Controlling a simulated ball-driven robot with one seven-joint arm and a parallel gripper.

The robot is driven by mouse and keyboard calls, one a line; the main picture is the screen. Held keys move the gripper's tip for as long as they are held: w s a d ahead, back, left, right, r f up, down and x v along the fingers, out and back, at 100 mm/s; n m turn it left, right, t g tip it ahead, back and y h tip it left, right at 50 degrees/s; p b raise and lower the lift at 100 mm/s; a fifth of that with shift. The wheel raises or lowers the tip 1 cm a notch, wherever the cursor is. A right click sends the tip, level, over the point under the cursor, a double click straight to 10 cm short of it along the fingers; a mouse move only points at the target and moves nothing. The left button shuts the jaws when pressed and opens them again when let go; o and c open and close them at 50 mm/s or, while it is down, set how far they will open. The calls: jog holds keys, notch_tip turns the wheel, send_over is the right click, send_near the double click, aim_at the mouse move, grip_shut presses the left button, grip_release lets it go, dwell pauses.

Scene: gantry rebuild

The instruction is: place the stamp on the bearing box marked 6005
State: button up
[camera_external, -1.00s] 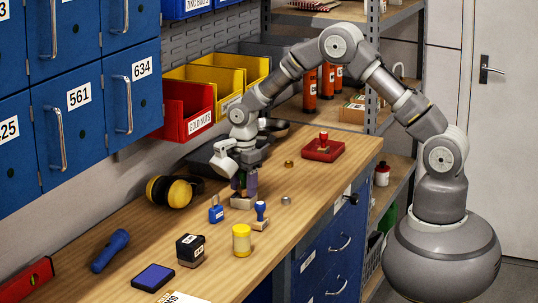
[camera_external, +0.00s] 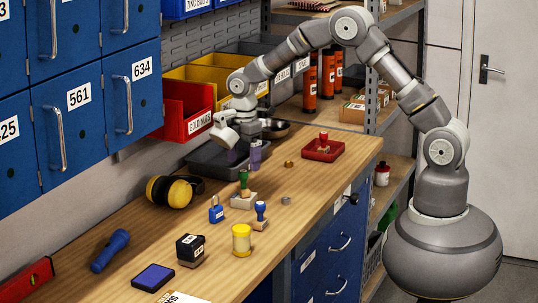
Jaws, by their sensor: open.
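A green-handled stamp (camera_external: 244,184) stands upright on a small pale box (camera_external: 243,202) in the middle of the bench. Any marking on that box is too small to read, so I cannot tell if it says 6005. My gripper (camera_external: 256,158) is open and empty, behind and above the stamp, apart from it, near the dark tray (camera_external: 203,165). A blue-handled stamp (camera_external: 260,209) stands just right of the box. A red-handled stamp (camera_external: 323,138) stands in a red tray (camera_external: 335,154) farther back.
A blue padlock (camera_external: 216,214), a yellow jar (camera_external: 242,241), a black labelled block (camera_external: 190,251) and a blue pad (camera_external: 153,277) are at the front. Yellow earmuffs (camera_external: 174,191) lie by the wall. A small metal piece (camera_external: 286,200) and a brass piece (camera_external: 289,163) lie to the right.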

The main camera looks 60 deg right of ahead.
notch_tip(320, 180, up, 4)
jog(key=shift+f+p, duration=0.1)
jog(key=shift+p, duration=0.2)
notch_tip(320, 180, up, 10)
jog(key=w+m+t, duration=0.2)
jog(key=t, duration=0.1)
notch_tip(320, 180, up, 16)
jog(key=m+t, duration=0.4)
send_over(243, 171)
jog(key=w, duration=0.1)
jog(key=s+r+m+t, duration=0.4)
jog(key=s+r, duration=0.3)
jog(key=r, duration=0.8)
jog(key=s+d+r+m+t, duration=0.1)
jog(key=s+r+m+t, duration=0.3)
jog(key=s+r, duration=0.4)
notch_tip(243, 171, up, 7)
jog(key=shift+d+f, duration=0.15)
jog(key=shift+d, duration=0.15)
